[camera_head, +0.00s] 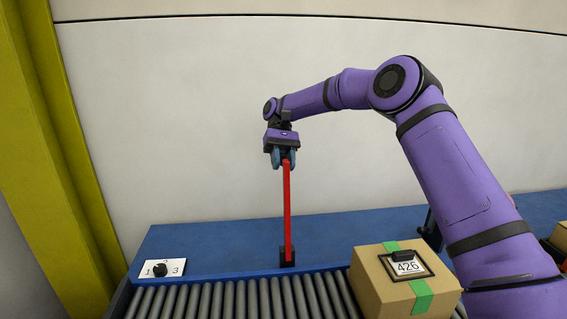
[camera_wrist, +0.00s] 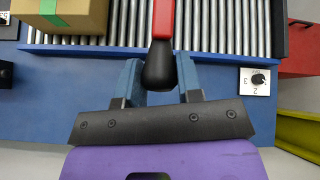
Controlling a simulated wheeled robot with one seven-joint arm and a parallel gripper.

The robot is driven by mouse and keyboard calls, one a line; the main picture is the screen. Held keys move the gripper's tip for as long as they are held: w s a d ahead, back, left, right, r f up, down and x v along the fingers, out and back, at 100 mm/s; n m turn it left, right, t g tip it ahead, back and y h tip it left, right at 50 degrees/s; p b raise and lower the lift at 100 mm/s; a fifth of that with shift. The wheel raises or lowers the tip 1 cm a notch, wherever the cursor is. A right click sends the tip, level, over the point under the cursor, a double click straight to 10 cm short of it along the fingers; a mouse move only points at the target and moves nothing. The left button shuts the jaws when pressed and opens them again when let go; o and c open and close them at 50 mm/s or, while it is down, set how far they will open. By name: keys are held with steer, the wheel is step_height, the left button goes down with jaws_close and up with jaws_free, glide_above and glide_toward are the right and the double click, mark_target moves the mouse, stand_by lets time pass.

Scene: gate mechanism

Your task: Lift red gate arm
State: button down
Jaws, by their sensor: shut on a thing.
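The red gate arm (camera_head: 287,210) stands close to upright on its black mount (camera_head: 288,257), at the blue edge beside the conveyor. In the wrist view its red length (camera_wrist: 162,18) runs to the top edge and ends in a black rounded handle (camera_wrist: 159,68). My gripper (camera_head: 284,160) is at the upper end of the gate arm. Its blue fingers (camera_wrist: 159,80) are on either side of the black handle, shut on it. The fingers partly hide the handle in the head view.
A roller conveyor (camera_head: 240,298) runs along the front. A cardboard box (camera_head: 376,285) labelled 426 sits on it at right. A white dial plate (camera_head: 178,266) with a black knob lies on the blue surface (camera_head: 220,242) at left. A yellow post (camera_head: 50,150) stands at far left.

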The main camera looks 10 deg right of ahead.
steer(key=c, duration=0.8)
jaws_free()
steer(key=shift+f, duration=0.2)
steer(key=shift+r, duration=0.1)
steer(key=shift+s+r, duration=0.1)
